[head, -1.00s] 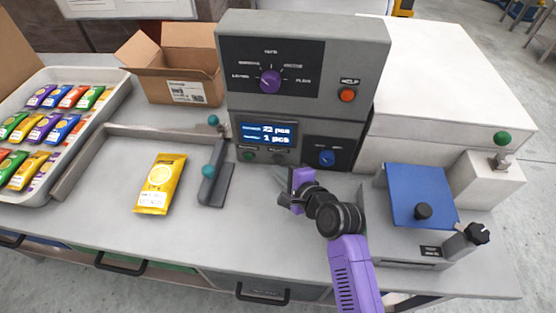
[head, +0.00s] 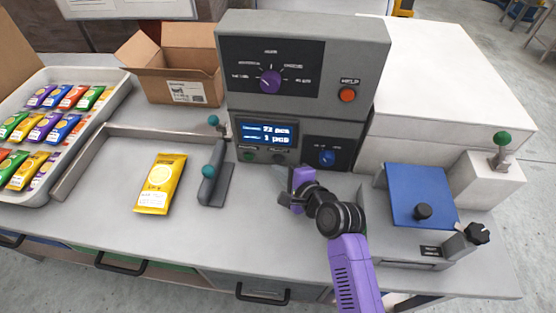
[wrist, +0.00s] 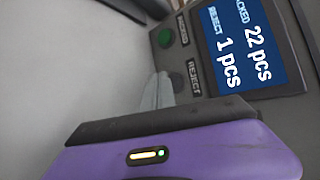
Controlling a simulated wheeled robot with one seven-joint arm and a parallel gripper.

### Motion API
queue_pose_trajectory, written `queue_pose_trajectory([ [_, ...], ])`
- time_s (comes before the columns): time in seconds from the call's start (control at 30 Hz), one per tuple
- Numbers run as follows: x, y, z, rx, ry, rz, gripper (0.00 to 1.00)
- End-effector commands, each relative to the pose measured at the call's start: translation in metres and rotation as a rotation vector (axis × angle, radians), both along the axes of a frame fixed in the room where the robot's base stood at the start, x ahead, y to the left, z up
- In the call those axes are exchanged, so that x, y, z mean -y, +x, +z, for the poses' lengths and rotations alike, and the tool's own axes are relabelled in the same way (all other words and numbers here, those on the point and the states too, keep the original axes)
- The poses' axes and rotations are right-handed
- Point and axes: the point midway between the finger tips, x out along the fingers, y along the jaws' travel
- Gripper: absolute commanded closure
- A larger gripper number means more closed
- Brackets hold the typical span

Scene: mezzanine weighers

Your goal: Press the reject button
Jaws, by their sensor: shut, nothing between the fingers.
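The grey weigher (head: 300,65) stands at the back of the bench. Its lower panel has a lit blue display (head: 266,133), which reads 22 pcs and 1 pcs in the wrist view (wrist: 243,45). Below the display is a green button (head: 248,156), labelled as packed in the wrist view (wrist: 165,37). The dark reject button (wrist: 178,81) sits beside its REJECT label. My gripper (head: 281,174) is shut and empty, just in front of the panel. In the wrist view its fingertips (wrist: 158,91) are right at the reject button and hide part of it; I cannot tell whether they touch.
A blue rotary knob (head: 327,158) is right of the buttons. An orange help button (head: 347,95) and purple dial (head: 270,82) are above. A teal-knobbed lever (head: 215,185) and a yellow packet (head: 160,184) lie left. A blue-lidded device (head: 420,190) stands right.

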Motion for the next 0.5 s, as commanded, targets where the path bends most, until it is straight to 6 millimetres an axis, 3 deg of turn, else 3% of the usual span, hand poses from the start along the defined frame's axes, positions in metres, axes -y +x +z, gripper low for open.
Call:
queue_pose_trajectory([
  [0.5, 0.0002, 0.0070, 0.0003, 0.000, 0.000, 0.000, 1.00],
])
